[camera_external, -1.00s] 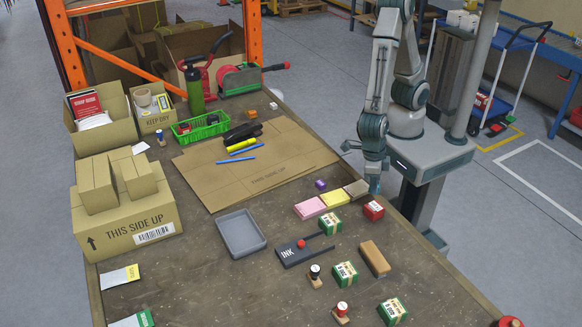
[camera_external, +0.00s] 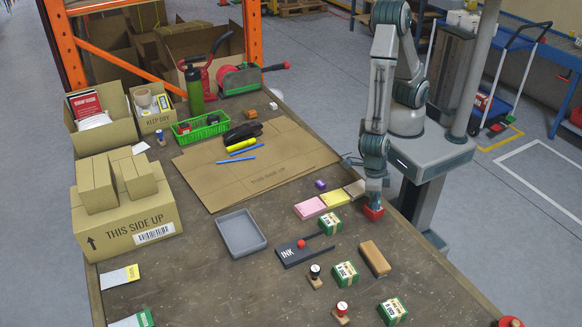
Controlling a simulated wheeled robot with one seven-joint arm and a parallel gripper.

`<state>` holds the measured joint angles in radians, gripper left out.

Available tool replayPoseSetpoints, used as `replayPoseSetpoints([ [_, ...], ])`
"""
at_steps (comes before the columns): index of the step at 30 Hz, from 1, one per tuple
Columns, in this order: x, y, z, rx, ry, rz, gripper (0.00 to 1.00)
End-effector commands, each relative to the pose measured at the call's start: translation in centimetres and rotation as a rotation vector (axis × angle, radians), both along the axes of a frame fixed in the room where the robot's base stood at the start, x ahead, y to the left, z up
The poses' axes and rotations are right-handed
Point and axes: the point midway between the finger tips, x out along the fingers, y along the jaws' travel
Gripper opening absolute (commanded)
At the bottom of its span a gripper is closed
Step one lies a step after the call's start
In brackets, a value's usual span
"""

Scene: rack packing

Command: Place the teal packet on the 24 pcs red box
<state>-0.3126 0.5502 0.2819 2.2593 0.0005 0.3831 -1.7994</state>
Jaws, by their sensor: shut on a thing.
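The red box (camera_external: 374,213) sits near the right edge of the workbench, beside the beige pad; its lettering is too small to read. My gripper (camera_external: 374,202) points straight down directly over it. It is shut on a small teal thing, the teal packet as far as I can tell, mostly hidden by the fingers. The packet's underside is at the top of the red box; whether they touch I cannot tell. No other teal packet shows on the bench.
Pink, yellow and beige pads (camera_external: 311,208) lie left of the red box. A green box (camera_external: 331,223), a black ink pad (camera_external: 301,250) and a brown block (camera_external: 375,258) lie in front. A grey tray (camera_external: 241,233) stands farther left. Flat cardboard (camera_external: 250,177) covers the bench behind.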

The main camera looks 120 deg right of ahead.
Motion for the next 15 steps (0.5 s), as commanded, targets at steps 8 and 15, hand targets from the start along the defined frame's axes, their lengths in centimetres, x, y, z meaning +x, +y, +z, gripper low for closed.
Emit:
replayPoseSetpoints([
  [8,0.00,-0.01,-0.15,0.000,0.000,0.000,0.43],
  [15,-0.01,0.01,0.37,0.000,0.000,0.000,0.43],
])
